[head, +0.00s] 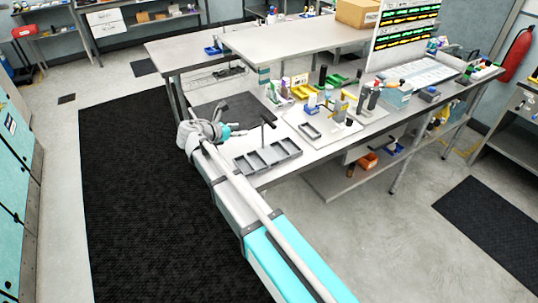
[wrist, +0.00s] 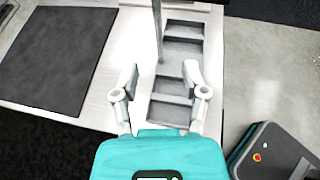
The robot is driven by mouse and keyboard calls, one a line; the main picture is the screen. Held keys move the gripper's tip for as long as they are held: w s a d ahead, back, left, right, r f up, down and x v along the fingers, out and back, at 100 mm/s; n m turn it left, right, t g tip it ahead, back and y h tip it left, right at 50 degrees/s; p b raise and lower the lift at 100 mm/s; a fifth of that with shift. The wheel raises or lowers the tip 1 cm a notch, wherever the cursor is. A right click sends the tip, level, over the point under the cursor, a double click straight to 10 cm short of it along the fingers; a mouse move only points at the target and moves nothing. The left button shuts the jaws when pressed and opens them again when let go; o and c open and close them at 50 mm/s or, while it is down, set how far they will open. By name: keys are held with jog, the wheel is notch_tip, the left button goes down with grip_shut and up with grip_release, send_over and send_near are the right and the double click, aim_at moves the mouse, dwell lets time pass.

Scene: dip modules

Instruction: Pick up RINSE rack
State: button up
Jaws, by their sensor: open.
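A grey rack (head: 270,163) with several open compartments in a row lies on the near end of the bench. A thin dark upright post with a short crossbar stands at it. No RINSE label can be read on it. In the wrist view the rack (wrist: 183,41) runs away from my gripper, and the post rises just left of it. My gripper (wrist: 161,72) is open and empty, its two fingers apart over the near part of the rack. In the head view my gripper (head: 237,131) is left of the post; I cannot tell whether it touches.
A dark mat (head: 228,110) lies on the bench left of the rack; it also shows in the wrist view (wrist: 52,58). A small grey tray (head: 310,131) and several bottles and tools crowd the bench to the right. A raised shelf (head: 285,42) stands behind.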

jog(key=b+x, duration=0.2)
jog(key=x, duration=0.4)
jog(key=shift+w+d+f, duration=0.2)
jog(key=shift+w+d, duration=0.05)
jog(key=shift+w, duration=0.05)
jog(key=shift+w+b+x, duration=0.2)
jog(key=shift+b+x, duration=0.75)
jog(key=shift+x, duration=1.6)
jog(key=shift+a+r, duration=0.15)
grip_shut()
